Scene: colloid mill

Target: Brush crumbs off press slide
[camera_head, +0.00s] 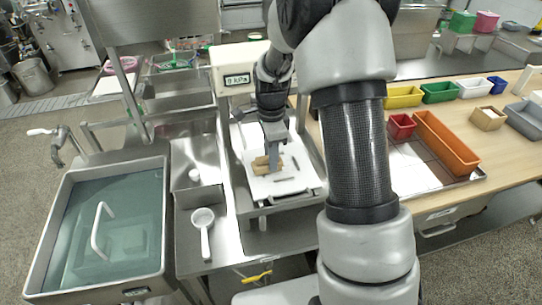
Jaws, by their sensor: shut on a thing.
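The press (237,80) stands in the middle, with a display that reads 0 kPa. Its white slide plate (262,188) sticks out toward me. My gripper (273,158) points down over the plate and is shut on a tan, wood-coloured thing, which looks like the brush (260,166). The brush is at or just above the plate; contact cannot be told. Small dark marks or bits lie on the plate near its front and right. Single crumbs are too small to make out.
A water-filled sink (62,284) is at the left. A white scoop or strainer (203,220) lies on the steel counter left of the press. Coloured bins, such as an orange one (446,142) and a red one (401,126), stand on the right bench.

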